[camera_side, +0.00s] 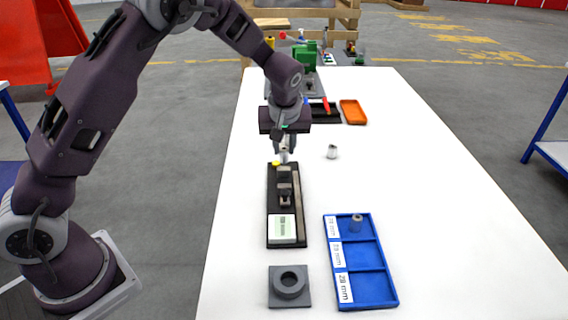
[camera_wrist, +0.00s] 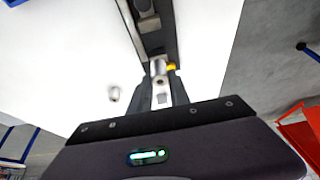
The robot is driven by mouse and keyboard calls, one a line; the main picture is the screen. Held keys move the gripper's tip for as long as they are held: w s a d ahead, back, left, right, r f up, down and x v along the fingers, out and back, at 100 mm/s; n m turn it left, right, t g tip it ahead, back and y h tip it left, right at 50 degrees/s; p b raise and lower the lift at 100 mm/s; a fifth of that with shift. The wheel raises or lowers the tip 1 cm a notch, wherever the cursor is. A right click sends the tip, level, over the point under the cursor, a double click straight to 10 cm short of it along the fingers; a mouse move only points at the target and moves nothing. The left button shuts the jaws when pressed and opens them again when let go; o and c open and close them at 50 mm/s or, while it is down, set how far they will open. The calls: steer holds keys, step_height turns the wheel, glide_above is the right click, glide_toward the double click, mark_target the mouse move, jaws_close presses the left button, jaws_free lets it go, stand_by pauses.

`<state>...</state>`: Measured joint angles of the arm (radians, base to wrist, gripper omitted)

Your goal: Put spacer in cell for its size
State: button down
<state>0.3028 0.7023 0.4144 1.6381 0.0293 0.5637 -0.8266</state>
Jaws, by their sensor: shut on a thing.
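My gripper (camera_side: 285,152) is shut on a small grey metal spacer, just beyond the far end of the black measuring gauge (camera_side: 271,212). The held spacer (camera_wrist: 158,67) shows between the fingertips in the wrist view, close to the gauge's yellow part. A second spacer (camera_side: 332,152) stands on the white table to the right of my gripper; it also shows in the wrist view (camera_wrist: 114,93). The blue tray (camera_side: 374,272) has three labelled cells in a row. A spacer (camera_side: 356,223) stands in the far cell; the other two are empty. The nearest label reads 28 mm.
A grey square block with a ring (camera_side: 290,286) sits at the near end of the gauge. An orange tray (camera_side: 353,111) and a black tray with a red item lie at the back, near a green machine (camera_side: 306,58). The table's right side is clear.

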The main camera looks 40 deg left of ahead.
mark_target(284, 150)
step_height(284, 150, up, 3)
steer(key=shift+r, duration=0.1)
steer(key=s+d+m+t+h, duration=0.1)
steer(key=s+d+m, duration=0.15)
steer(key=d, duration=1.15)
steer(key=s+d+m, duration=0.2)
steer(key=s+d, duration=0.1)
steer(key=d, duration=1.1)
steer(key=f, duration=1)
steer(key=shift+s+d, duration=0.1)
steer(key=shift+s, duration=0.15)
steer(key=shift+f, duration=0.1)
steer(key=shift+f, duration=0.15)
steer(key=c, duration=1.2)
jaws_free()
steer(key=shift+c, duration=0.2)
